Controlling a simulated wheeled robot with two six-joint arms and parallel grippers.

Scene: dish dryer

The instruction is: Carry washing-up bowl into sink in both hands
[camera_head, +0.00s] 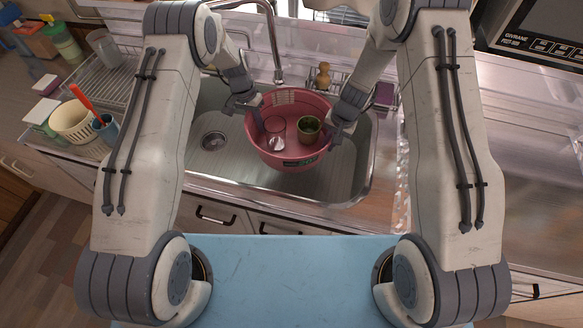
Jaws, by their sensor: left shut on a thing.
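The pink washing-up bowl (291,164) is within the outline of the steel sink (216,168), roughly upright. I cannot tell whether its base touches the sink floor. A clear glass (276,142) and a dark green cup (308,130) are inside the bowl. My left gripper (252,107) is at the bowl's left rim and shut on it. My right gripper (338,132) is at the bowl's right rim. Its fingertips are too small and hidden to show whether it is open or shut.
The tap (275,50) arches behind the bowl. A wire dish rack (100,84) stands left of the sink, with a cream basket (72,120) and a blue cup (106,130) near it. A wooden bottle-shaped thing (323,76) stands behind the sink. The right counter is clear.

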